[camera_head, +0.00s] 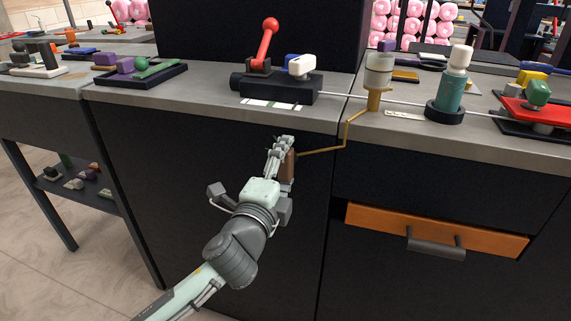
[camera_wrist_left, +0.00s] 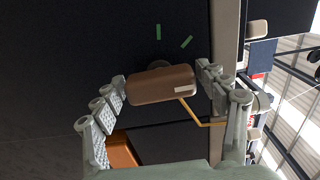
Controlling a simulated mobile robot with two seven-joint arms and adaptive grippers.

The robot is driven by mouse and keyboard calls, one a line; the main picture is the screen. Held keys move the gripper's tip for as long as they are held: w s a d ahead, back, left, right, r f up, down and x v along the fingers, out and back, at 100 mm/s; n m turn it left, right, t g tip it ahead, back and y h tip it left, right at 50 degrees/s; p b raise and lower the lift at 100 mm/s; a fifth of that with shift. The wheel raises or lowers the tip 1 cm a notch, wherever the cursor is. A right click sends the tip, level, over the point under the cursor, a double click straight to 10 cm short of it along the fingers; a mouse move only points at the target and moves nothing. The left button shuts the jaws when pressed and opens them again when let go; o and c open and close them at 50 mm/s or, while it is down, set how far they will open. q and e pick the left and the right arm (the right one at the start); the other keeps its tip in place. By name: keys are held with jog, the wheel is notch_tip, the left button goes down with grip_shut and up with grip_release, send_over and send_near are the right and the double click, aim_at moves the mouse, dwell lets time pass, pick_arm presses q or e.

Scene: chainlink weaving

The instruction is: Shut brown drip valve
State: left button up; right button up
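The brown drip valve (camera_head: 289,164) is on the dark cabinet front, below the counter edge. Its brown block handle fills the middle of the left wrist view (camera_wrist_left: 160,85), slightly tilted, with a small pale label. My left gripper (camera_head: 284,163) is at the handle. In the left wrist view, its fingers (camera_wrist_left: 161,78) sit at the two ends of the handle, angled inward and seeming to touch both. Two green marks (camera_wrist_left: 158,32) show on the dark panel behind the handle. A thin brass pipe (camera_head: 322,151) runs from the valve up to a clear cup (camera_head: 379,72). My right gripper is out of view.
The grey counter (camera_head: 200,102) overhangs above. On it are a red-knobbed lever (camera_head: 267,40), a green cylinder (camera_head: 451,95) and a red plate (camera_head: 530,113). An orange drawer (camera_head: 400,228) is at lower right. A side shelf (camera_head: 70,200) stands at left.

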pick_arm(q)
jog(key=shift+o, duration=0.3)
jog(key=v, duration=1.2)
jog(key=x, duration=1.2)
jog(key=shift+s, duration=0.1)
